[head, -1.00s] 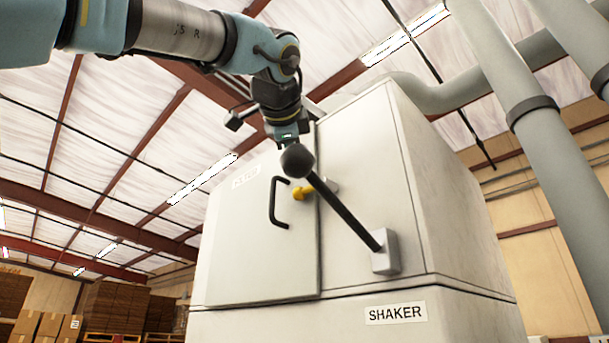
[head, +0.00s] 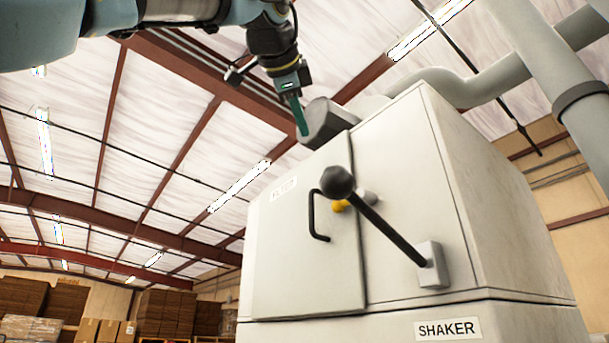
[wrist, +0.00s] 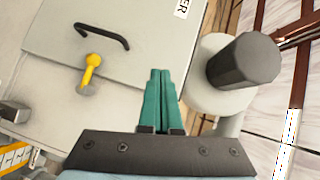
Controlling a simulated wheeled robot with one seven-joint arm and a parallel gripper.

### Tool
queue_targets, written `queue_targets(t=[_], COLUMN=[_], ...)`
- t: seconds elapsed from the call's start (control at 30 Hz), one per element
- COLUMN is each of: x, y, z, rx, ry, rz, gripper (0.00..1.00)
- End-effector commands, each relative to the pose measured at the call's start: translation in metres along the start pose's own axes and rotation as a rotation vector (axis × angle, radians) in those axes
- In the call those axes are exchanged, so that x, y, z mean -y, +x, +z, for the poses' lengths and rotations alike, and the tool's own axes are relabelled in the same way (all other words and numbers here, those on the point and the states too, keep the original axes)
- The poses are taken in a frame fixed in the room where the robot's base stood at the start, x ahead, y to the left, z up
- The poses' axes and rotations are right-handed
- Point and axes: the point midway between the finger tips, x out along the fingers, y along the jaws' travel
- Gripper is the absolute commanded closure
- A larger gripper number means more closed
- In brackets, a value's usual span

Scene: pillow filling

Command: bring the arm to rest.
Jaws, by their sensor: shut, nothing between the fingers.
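My gripper (head: 300,115) has green fingers pressed together with nothing between them; they also show in the wrist view (wrist: 160,92). It hangs in the air in the head view, high above the cabinet door and apart from its handle. The pale shaker cabinet (head: 470,230) stands at the right with its door (head: 300,250) closed. A black lever with a round knob (head: 338,182) slants across its front. A yellow latch handle (head: 340,205) sits partly behind the knob; it shows clearly in the wrist view (wrist: 92,66).
A dark grey cylinder (head: 328,122) juts out by the cabinet's top, close to my fingers in the head view; it is right of them in the wrist view (wrist: 243,73). Grey pipes (head: 540,75) rise at the right. Stacked boxes (head: 110,330) stand far back left. Open air lies left.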

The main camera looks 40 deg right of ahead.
Motion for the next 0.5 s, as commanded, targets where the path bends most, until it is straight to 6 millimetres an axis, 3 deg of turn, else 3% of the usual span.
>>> queue_targets(t=[0.4,0.5], x=[-0.0003,-0.0072], y=[0.0007,0.0099], z=[0.0001,0.0038], rx=[0.001,0.014], ry=[0.0,-0.005], rz=[0.0,0.013], gripper=[1.0,1.0])
